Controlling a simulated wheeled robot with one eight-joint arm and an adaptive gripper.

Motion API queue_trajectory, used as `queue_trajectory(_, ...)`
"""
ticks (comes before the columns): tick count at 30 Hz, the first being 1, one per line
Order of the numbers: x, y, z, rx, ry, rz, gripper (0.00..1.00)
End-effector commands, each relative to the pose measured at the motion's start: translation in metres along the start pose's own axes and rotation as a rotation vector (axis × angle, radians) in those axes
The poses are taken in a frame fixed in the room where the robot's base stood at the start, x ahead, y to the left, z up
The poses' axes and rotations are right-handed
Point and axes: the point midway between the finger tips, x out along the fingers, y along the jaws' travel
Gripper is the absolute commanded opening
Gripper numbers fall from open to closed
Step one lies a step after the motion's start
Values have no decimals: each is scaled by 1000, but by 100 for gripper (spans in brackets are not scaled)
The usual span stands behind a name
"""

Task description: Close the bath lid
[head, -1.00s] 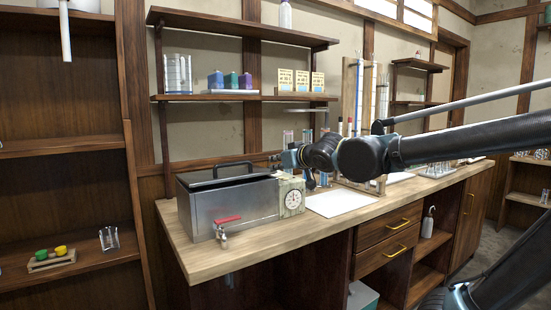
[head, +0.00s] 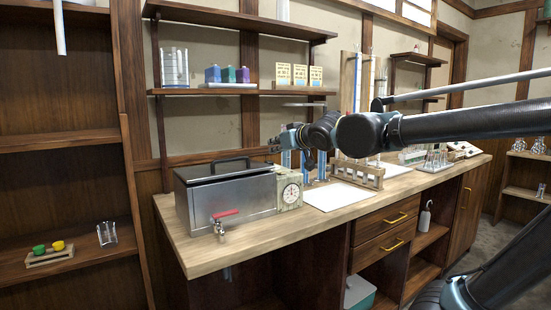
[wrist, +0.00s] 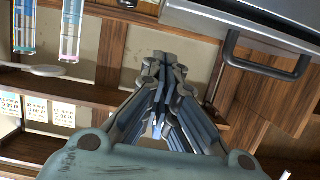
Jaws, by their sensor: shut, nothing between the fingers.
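The bath (head: 235,198) is a grey metal box on the left end of the wooden counter. Its lid (head: 200,171) lies flat or nearly flat across the top, with a black bar handle (head: 231,159). I cannot tell whether it is fully seated. In the wrist view the handle (wrist: 229,58) shows at the upper right, beside the fingers. My gripper (head: 274,146) is above and just beyond the bath's right end, apart from the handle. In the wrist view my gripper (wrist: 164,62) is shut and empty.
A dial gauge box (head: 290,194) adjoins the bath's right end, and a red-handled tap (head: 221,222) sits at its front. Blue tubes and a wooden rack (head: 358,174) stand to the right. A shelf (head: 235,91) with small boxes is on the wall behind.

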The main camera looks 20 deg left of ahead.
Motion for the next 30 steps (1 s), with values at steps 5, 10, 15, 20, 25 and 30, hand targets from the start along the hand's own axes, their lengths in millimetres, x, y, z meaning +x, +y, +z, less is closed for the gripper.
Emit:
queue_trajectory(5, -21, -1, 15, -1, 0, -2, 0)
queue_trajectory(10, -38, 0, 26, -1, 1, -2, 0)
queue_trajectory(15, -55, 0, 37, -1, 1, -2, 0)
queue_trajectory(20, -69, 0, 46, -1, 0, -2, 0)
queue_trajectory(25, -79, 0, 52, -1, 0, -1, 0)
queue_trajectory(30, -82, 1, 53, 6, -4, 2, 0)
